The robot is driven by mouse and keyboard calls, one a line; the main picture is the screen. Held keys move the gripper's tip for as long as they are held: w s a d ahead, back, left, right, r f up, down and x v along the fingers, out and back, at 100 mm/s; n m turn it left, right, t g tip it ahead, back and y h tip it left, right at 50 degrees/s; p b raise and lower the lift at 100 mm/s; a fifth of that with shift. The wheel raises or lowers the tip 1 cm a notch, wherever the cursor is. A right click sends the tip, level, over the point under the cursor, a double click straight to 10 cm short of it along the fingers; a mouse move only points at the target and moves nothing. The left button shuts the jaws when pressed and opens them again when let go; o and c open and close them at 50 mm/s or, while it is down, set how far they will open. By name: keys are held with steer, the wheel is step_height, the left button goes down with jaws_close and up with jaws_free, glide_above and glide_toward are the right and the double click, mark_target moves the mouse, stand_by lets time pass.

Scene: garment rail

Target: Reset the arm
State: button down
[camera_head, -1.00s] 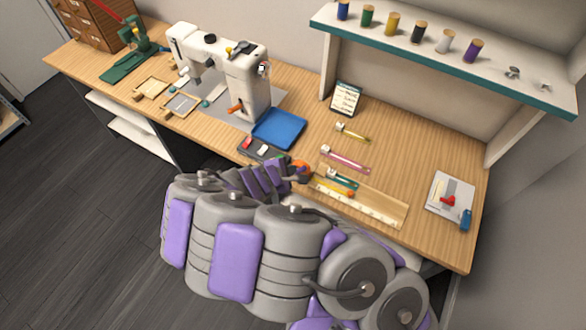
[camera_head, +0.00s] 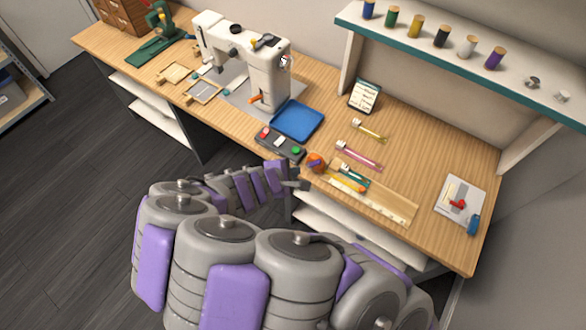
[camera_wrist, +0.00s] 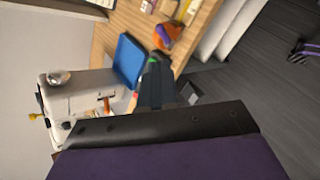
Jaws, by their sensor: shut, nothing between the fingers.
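My arm, made of grey and purple segments, curls in front of the table in the head view. Its narrow end, with my gripper (camera_head: 298,184), is at the table's front edge, below the orange and purple object (camera_head: 316,163). My gripper is shut and holds nothing. Its fingertips are small and hard to make out. In the wrist view, a black bar with a purple part of my arm fills the bottom, and the tabletop lies beyond it.
The wooden table (camera_head: 335,130) holds a white sewing machine (camera_head: 265,75), a blue tray (camera_head: 297,121) and a dark button panel (camera_head: 280,144). A long pale ruler (camera_head: 385,206) lies near the front edge. A shelf (camera_head: 470,72) with spools hangs behind. The floor (camera_head: 75,200) at left is clear.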

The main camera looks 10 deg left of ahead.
steer(key=shift+d+r, duration=0.1)
steer(key=shift+d, duration=0.3)
steer(key=s+d+r+m+g+h, duration=0.1)
steer(key=d+r+m+g, duration=0.1)
steer(key=d+r+m, duration=0.45)
steer(key=d+r+m+g+h, duration=0.1)
steer(key=d+r+m+g, duration=0.15)
steer(key=d, duration=0.65)
steer(key=s+d+r+m+g+h, duration=0.1)
steer(key=d+r+m, duration=0.2)
steer(key=d+r, duration=0.35)
steer(key=s+d+r+m+g+y, duration=0.15)
steer(key=s+d+m+g, duration=0.35)
steer(key=s, duration=0.6)
steer(key=s+a+r+m+y, duration=0.1)
steer(key=s+y, duration=0.1)
steer(key=s, duration=0.3)
steer(key=s+a+r+m+y+b, duration=0.1)
steer(key=s+m+y, duration=0.1)
steer(key=s, duration=0.4)
steer(key=shift+r+m+y, duration=0.3)
steer(key=shift+r+y, duration=0.1)
steer(key=shift+y, duration=0.25)
steer(key=shift+s+a, duration=0.1)
